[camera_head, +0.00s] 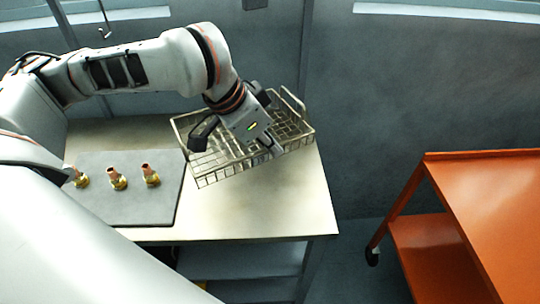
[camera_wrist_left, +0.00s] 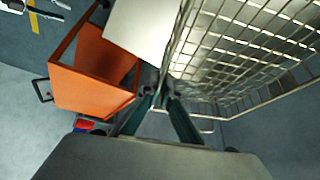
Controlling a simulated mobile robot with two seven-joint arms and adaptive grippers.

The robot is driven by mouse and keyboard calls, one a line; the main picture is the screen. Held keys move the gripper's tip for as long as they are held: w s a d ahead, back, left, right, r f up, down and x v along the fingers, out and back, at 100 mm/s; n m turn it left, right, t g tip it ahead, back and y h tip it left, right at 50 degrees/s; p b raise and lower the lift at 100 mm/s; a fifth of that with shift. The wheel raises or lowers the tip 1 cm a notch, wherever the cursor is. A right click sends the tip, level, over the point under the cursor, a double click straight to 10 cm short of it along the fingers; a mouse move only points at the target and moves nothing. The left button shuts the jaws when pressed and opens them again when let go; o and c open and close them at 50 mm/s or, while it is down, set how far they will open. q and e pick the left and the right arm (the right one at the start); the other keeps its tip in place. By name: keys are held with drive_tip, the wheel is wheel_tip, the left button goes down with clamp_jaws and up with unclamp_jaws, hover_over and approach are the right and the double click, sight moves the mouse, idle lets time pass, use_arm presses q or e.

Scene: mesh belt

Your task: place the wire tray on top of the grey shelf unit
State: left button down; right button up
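The wire tray (camera_head: 215,165) is a shiny open basket of metal mesh with a wire handle loop at its right end. My left gripper (camera_head: 274,147) reaches down to the tray's right front side. In the left wrist view the tray's mesh (camera_wrist_left: 235,45) fills the upper right, and the gripper's fingertips (camera_wrist_left: 160,93) are close together at its rim. I cannot tell whether they are clamped on it. No grey shelf unit is clearly recognisable. My right gripper is not in view.
The pale table (camera_head: 265,215) carries a grey mat (camera_head: 130,205) with several brass-and-copper fittings at left. An orange cart (camera_head: 485,180) stands at right, also in the wrist view (camera_wrist_left: 90,85). Open floor lies between table and cart; a wall stands behind.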

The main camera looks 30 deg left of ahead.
use_arm(q)
drive_tip(key=r+m, duration=0.1)
drive_tip(key=a+r+m+g+h, duration=0.1)
drive_tip(key=r+m, duration=0.1)
drive_tip(key=a+r+m+h, duration=0.1)
drive_tip(key=shift+w+r+g, duration=0.25)
drive_tip(key=shift+w+g, duration=0.05)
drive_tip(key=shift+a+r+m, duration=0.15)
drive_tip(key=shift+r+m, duration=0.1)
drive_tip(key=shift+m, duration=0.25)
wheel_tip(320, 180, down, 15)
drive_tip(key=shift+r, duration=0.15)
drive_tip(key=shift+f, duration=2.5)
drive_tip(key=c, duration=2.7)
unclamp_jaws()
drive_tip(key=shift+f, duration=0.15)
drive_tip(key=o, duration=0.4)
